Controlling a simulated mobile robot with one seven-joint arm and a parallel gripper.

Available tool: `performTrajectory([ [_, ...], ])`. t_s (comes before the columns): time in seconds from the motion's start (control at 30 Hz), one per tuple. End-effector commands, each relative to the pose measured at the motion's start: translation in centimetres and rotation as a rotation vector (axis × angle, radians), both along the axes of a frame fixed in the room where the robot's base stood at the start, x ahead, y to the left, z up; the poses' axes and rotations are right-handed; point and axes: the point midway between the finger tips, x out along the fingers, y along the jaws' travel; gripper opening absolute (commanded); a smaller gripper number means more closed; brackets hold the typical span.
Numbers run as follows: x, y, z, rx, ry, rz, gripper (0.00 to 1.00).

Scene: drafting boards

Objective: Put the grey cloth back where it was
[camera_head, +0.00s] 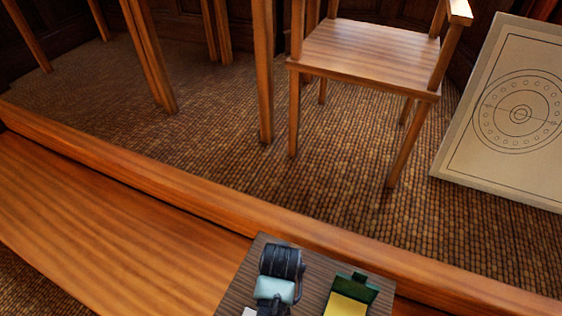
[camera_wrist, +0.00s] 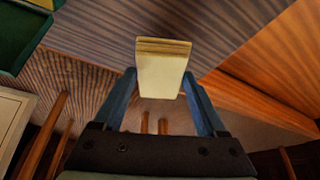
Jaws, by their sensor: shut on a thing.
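My gripper (camera_wrist: 160,78) is shut on a pale cream block (camera_wrist: 163,65) with a layered, brownish edge, held between its two blue fingers. In the wrist view the block appears in front of a dark striped wooden top (camera_wrist: 95,90). I see nothing that is clearly a grey cloth, and I cannot tell whether the held block is it. In the head view my dark wrist (camera_head: 283,262) is over the striped top, and my fingers are not clearly shown there. A small whitish patch (camera_head: 250,312) shows at the bottom edge; I cannot tell what it is.
A green box (camera_head: 353,288) with a yellow thing (camera_head: 346,305) in it stands right of my wrist. A long orange wooden surface (camera_head: 120,215) runs left of the striped top. Beyond are a wooden chair (camera_head: 370,55) and a leaning drawing board (camera_head: 515,112).

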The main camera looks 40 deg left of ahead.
Motion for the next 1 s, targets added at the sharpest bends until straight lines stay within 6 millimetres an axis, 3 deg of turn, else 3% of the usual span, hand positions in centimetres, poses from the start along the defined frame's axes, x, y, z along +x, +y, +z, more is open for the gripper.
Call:
performTrajectory([
  [0.37, 0.0, 0.0, -4.2, 0.000, 0.000, 0.000, 0.29],
  [0.73, 0.0, 0.0, -4.6, 0.000, 0.000, 0.000, 0.29],
  [0.77, 0.0, 0.0, -4.6, 0.000, 0.000, 0.000, 0.77],
  [0.9, 0.0, 0.0, -4.5, 0.000, 0.000, 0.000, 1.00],
  [1.0, 0.0, 0.0, -4.5, 0.000, 0.000, 0.000, 1.00],
])
